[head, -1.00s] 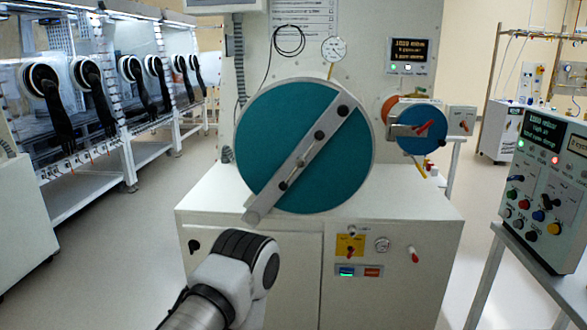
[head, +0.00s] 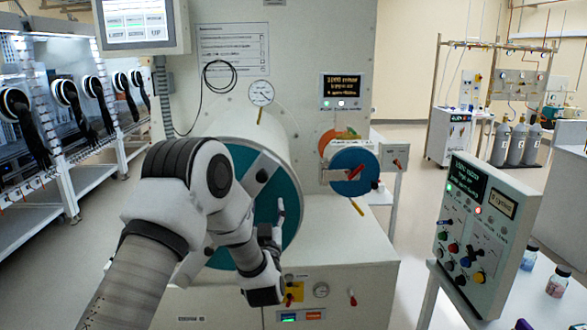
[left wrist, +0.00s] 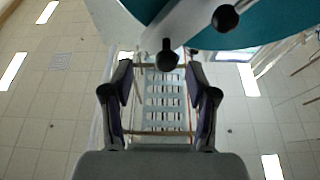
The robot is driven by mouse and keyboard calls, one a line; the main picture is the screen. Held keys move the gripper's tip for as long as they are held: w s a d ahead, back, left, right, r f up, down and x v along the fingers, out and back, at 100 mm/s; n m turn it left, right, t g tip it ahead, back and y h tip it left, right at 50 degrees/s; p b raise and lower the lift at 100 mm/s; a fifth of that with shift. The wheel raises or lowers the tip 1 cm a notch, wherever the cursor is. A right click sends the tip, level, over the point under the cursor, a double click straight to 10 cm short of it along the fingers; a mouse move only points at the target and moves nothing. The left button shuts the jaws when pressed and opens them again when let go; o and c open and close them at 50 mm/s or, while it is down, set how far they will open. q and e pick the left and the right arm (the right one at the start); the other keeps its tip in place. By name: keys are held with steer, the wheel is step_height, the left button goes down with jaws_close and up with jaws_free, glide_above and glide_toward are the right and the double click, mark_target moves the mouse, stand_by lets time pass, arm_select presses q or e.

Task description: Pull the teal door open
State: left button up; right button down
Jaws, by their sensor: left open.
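The round teal door (head: 291,200) closes the end of a white cylinder in the head view, and my left arm hides much of it. A diagonal metal bar with dark knobs crosses it; the bar (left wrist: 190,25) and the teal face (left wrist: 255,30) fill the top of the left wrist view. My left gripper (head: 270,234) is at the lower part of the door, fingers pointing up. In the left wrist view its two fingers (left wrist: 164,78) are apart, with a dark knob (left wrist: 166,55) just beyond and between the tips. Contact cannot be told. My right gripper is not in view.
A smaller blue door (head: 354,170) with a red handle is right of the cylinder. A control box (head: 485,225) stands on a table at the right. A screen (head: 140,22) hangs upper left. The white cabinet top (head: 350,240) is below the doors.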

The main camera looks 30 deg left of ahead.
mark_target(262, 179)
arm_select(q)
steer(key=shift+y, duration=0.3)
steer(key=r, duration=0.1)
steer(key=a+r, duration=0.1)
steer(key=r, duration=0.1)
steer(key=r+p, duration=0.1)
steer(key=shift+a+r, duration=0.3)
steer(key=shift+a, duration=0.05)
steer(key=x, duration=0.2)
steer(key=p+x, duration=0.1)
steer(key=x, duration=0.1)
steer(key=f+p+x, duration=0.1)
steer(key=x, duration=0.1)
steer(key=shift+w+d, duration=0.2)
steer(key=shift+w, duration=0.2)
steer(key=shift+s, duration=0.25)
jaws_close()
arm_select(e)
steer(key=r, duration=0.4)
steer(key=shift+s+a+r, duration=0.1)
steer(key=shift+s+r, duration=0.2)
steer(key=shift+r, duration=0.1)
